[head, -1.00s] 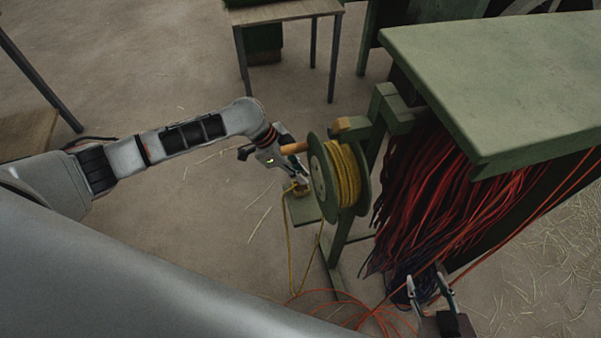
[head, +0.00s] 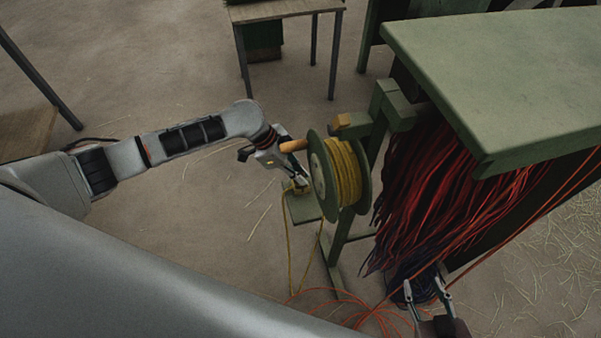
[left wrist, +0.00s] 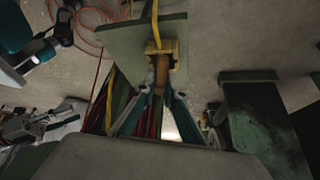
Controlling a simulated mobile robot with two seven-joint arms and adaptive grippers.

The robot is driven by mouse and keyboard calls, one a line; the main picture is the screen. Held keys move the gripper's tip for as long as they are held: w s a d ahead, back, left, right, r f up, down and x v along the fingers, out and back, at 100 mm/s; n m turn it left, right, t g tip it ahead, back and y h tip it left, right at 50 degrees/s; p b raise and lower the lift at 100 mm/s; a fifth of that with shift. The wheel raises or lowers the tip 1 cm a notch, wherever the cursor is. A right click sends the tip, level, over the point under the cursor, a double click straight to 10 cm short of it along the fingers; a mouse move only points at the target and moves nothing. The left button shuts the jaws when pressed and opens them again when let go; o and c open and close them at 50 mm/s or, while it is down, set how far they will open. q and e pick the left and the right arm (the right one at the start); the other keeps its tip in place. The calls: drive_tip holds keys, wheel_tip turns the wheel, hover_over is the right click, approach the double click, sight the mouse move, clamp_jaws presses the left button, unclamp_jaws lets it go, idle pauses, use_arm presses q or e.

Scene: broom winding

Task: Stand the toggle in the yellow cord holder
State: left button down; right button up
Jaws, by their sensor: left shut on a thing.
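The toggle (left wrist: 160,77) is a small brown wooden peg with a yellow cord. My left gripper (left wrist: 161,90) is shut on it in the left wrist view. The yellow cord holder (left wrist: 161,47) sits on a green plate (left wrist: 118,36), right at the toggle's far end; I cannot tell whether the toggle is inside it. In the head view my left gripper (head: 299,180) is at the small green plate (head: 303,208), left of the cord reel; the toggle is mostly hidden there.
A green reel with yellow cord (head: 346,172) and a wooden handle (head: 293,146) stands beside my left gripper. Red strands (head: 430,195) hang under a green bench top (head: 500,85). Orange cord (head: 350,305) lies loose on the floor. Open floor lies left of the reel.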

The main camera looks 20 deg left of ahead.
use_arm(q)
drive_tip(key=shift+f, duration=0.35)
use_arm(e)
drive_tip(key=shift+d+f, duration=0.1)
drive_tip(key=shift+f, duration=0.15)
drive_tip(key=shift+s, duration=0.1)
use_arm(q)
drive_tip(key=c, duration=2.4)
unclamp_jaws()
use_arm(e)
drive_tip(key=shift+s+f, duration=0.25)
drive_tip(key=shift+s, duration=0.1)
drive_tip(key=shift+w, duration=0.1)
